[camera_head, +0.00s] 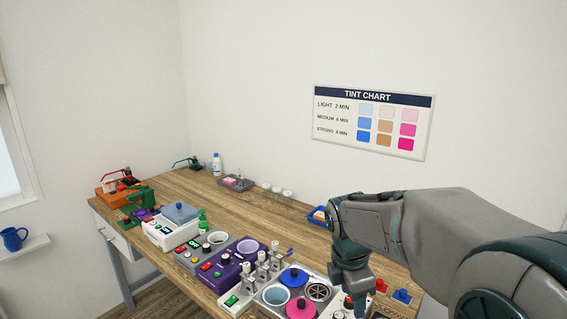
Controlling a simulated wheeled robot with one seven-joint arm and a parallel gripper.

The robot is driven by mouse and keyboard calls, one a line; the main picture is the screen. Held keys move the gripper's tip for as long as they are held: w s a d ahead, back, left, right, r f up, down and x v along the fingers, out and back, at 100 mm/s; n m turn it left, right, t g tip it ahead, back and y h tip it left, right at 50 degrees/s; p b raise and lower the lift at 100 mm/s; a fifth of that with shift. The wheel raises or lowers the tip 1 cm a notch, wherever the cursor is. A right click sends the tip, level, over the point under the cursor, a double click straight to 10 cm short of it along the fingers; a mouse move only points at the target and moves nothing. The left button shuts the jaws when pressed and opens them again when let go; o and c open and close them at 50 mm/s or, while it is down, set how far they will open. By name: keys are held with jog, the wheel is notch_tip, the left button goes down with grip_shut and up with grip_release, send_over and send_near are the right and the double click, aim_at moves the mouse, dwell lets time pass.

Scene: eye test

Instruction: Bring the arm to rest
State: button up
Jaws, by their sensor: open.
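My arm comes in from the right side of the picture and bends down over the right end of the wooden bench (222,190). My gripper (350,302) points down at the front right of the bench, near the bottom edge of the view. It is open, and I see nothing held in it. Its fingertips are small and partly cut off or hidden, so I cannot tell whether they touch anything below.
Beside my gripper are a steel tray with a blue lid (294,277) and a pink lid (300,306), and red (382,286) and blue (402,296) pieces. A purple unit (228,268) stands left. A blue tray (316,216) lies behind. Bare wood shows mid-bench.

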jog(key=s+m+t+y, duration=0.1)
jog(key=s+m+t, duration=0.1)
jog(key=s+m, duration=1.3)
jog(key=shift+s+d+m+t+y+b, duration=0.2)
jog(key=shift+d+m+t+y+b, duration=0.2)
jog(key=shift+m, duration=2.2)
jog(key=shift+r, duration=0.1)
